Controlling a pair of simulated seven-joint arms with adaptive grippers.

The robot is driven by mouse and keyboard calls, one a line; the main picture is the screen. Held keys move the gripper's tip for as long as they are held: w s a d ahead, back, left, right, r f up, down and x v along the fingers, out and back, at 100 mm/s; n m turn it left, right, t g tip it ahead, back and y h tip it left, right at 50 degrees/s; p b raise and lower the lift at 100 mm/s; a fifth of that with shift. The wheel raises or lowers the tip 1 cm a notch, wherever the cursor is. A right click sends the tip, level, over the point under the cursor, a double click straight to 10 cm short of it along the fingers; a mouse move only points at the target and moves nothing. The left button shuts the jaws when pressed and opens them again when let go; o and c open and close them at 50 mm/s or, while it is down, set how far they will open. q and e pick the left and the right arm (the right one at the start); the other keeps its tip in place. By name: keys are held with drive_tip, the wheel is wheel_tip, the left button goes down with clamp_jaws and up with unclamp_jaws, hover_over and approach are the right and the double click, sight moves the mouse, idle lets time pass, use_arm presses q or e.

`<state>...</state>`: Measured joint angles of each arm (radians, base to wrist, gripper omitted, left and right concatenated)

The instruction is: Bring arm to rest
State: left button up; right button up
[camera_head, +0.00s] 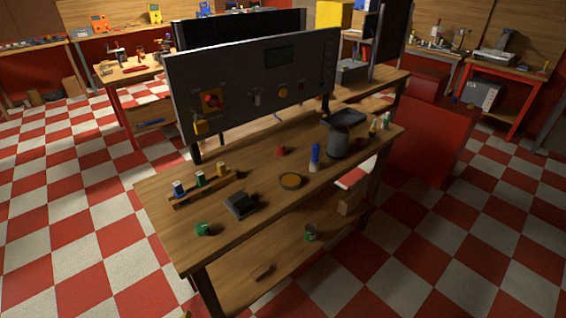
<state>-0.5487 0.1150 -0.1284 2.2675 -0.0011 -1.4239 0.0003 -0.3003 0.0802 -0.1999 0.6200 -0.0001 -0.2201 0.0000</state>
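The panel carries a red rotary switch (212,101) on a yellow plate, a yellow button (283,93) and a dark display (280,56). No ducted rotor can be made out for certain.
Other benches stand behind. The checkered floor in front is clear.

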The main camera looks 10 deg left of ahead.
use_arm(q)
drive_tip(key=s+d+f+g+h, duration=0.1)
drive_tip(key=s+d+f, duration=0.1)
drive_tip(key=f, duration=0.8)
drive_tip(key=s+d+f+g+h, duration=0.1)
drive_tip(key=s+f, duration=0.2)
drive_tip(key=f, duration=0.6)
drive_tip(key=s+d+f+g+h, duration=0.1)
drive_tip(key=s+d+f, duration=0.1)
drive_tip(key=f, duration=0.8)
drive_tip(key=s+a+f+n+g, duration=0.1)
drive_tip(key=s+f+n+g, duration=0.1)
drive_tip(key=s+f, duration=1.2)
drive_tip(key=s+n, duration=0.1)
drive_tip(key=s, duration=0.4)
drive_tip(key=shift+f+h, duration=0.4)
